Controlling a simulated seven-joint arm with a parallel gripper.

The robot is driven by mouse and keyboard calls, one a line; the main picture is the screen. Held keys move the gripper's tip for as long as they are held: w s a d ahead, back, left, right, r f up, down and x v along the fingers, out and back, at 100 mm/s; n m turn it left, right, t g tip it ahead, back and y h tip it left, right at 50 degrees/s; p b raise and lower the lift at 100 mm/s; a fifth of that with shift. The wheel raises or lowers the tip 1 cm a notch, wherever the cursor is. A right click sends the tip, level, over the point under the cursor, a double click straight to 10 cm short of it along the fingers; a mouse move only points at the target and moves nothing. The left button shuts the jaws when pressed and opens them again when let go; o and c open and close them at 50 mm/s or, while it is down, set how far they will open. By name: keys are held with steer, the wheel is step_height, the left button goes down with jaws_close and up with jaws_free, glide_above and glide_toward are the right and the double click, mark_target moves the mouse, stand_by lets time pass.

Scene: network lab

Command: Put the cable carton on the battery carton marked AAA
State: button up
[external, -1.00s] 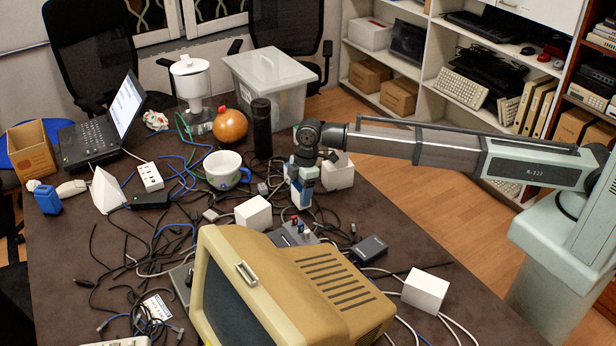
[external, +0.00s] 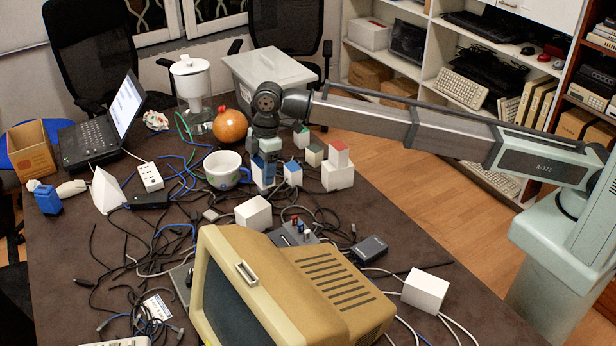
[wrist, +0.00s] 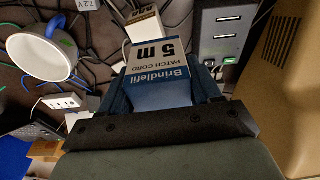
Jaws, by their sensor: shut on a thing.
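The cable carton (wrist: 160,60), white and blue and printed Brindlefil PATCH CORD 5 m, is between my fingers in the wrist view. My gripper (external: 264,180) is shut on it, pointing down just right of the mug in the external view.
A white box (external: 254,213), cables and a beige monitor (external: 300,285) lie nearer the camera.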

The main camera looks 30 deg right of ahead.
mark_target(253, 160)
steer(key=w+a+r, duration=0.2)
steer(key=a, duration=0.2)
steer(key=shift+m, duration=0.3)
steer(key=shift+d+f, duration=0.2)
steer(key=shift+f, duration=2.4)
steer(key=shift+d+f, duration=0.15)
steer(key=shift+f, duration=2.4)
steer(key=shift+f, duration=0.1)
steer(key=o, duration=1.1)
steer(key=shift+o, duration=0.2)
steer(key=r, duration=0.4)
steer(key=d+r, duration=0.1)
steer(key=r, duration=0.3)
steer(key=d+r, duration=0.1)
steer(key=r, duration=0.3)
